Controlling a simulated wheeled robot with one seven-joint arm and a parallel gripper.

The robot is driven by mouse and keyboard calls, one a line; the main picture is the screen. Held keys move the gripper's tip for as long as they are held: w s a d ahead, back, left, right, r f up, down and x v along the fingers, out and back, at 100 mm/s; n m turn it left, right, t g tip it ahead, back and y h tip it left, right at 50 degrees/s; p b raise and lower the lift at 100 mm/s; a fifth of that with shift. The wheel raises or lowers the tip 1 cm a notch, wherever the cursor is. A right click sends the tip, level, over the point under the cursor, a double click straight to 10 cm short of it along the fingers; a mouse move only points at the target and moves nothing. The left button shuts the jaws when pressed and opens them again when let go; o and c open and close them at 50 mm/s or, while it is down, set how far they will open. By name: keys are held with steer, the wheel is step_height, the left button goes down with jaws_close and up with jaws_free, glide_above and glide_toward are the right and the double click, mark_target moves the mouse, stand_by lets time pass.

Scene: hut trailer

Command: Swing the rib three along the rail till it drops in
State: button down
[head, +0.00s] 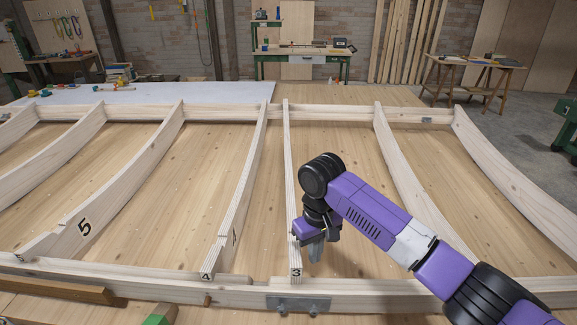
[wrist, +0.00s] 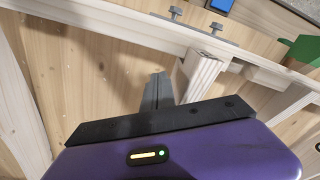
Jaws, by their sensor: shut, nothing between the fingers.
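Rib three (head: 289,190) is a pale laminated wooden rib marked "3" at its near end. It runs from the far rail (head: 330,113) to the near rail (head: 180,286), where its end meets the rail above a grey metal bracket (head: 298,304). My gripper (head: 316,248) is shut and empty, just right of the rib's near end. In the wrist view, the shut fingers (wrist: 157,92) point towards the near rail (wrist: 120,22), beside the rib's end (wrist: 203,68). I cannot tell whether they touch the rib. Whether the rib is seated is unclear.
Rib four (head: 240,190) stands close to the left, and rib five (head: 120,190) farther left. Another rib (head: 405,170) stands to the right, partly behind my arm. A green object (head: 160,315) lies at the near edge. Bare plank floor shows between the ribs.

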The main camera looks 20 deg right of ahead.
steer(key=w+a, duration=0.3)
steer(key=a, duration=0.6)
steer(key=shift+a, duration=0.15)
stand_by(2.4)
stand_by(0.3)
step_height(320, 180, up, 8)
steer(key=d+p, duration=0.2)
steer(key=p, duration=0.6)
steer(key=shift+s+p, duration=0.3)
